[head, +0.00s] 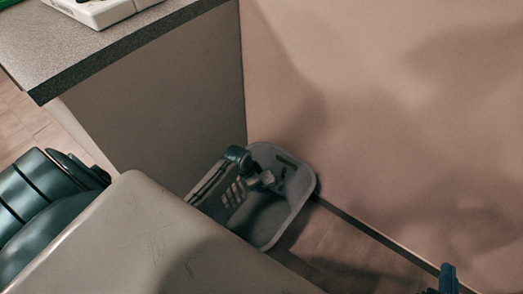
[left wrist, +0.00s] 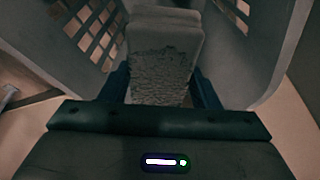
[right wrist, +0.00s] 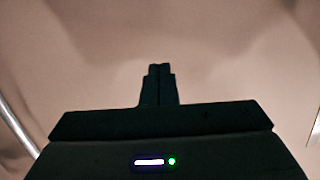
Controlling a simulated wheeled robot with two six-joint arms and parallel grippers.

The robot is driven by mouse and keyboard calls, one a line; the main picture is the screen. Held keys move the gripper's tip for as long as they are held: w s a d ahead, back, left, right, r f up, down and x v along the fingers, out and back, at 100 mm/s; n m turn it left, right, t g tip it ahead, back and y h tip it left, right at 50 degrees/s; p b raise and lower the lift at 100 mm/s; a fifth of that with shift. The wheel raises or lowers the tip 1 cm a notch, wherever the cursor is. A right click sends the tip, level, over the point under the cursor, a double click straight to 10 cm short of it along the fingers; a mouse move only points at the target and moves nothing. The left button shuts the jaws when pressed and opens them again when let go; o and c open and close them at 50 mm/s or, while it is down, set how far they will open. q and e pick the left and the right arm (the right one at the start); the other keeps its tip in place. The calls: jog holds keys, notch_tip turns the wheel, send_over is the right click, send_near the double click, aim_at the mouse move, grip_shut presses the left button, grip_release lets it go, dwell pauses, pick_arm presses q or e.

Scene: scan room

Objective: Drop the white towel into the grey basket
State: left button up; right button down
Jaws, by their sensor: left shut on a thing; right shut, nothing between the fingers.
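The white towel (left wrist: 165,50) hangs between the fingers of my left gripper (left wrist: 162,80) in the left wrist view. The grey basket's slotted walls (left wrist: 282,40) rise on both sides of it, so the towel is at or inside the basket opening. In the head view the grey basket (head: 300,195) stands on the floor in the corner, partly hidden by my own body.
A cabinet with a speckled counter (head: 110,40) stands left of the basket, with a white object (head: 105,8) on top. A plain pinkish wall (head: 390,110) is behind and to the right. A strip of wooden floor (head: 345,255) is open right of the basket.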

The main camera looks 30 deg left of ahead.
pick_arm(q)
jog(key=shift+f+b, duration=0.55)
pick_arm(e)
notch_tip(320, 180, up, 8)
jog(key=w+t, duration=0.2)
jog(key=t, duration=0.3)
jog(key=shift+w+d, duration=0.15)
jog(key=shift+d, duration=0.15)
pick_arm(q)
jog(key=o, duration=0.9)
jog(key=shift+o, duration=0.2)
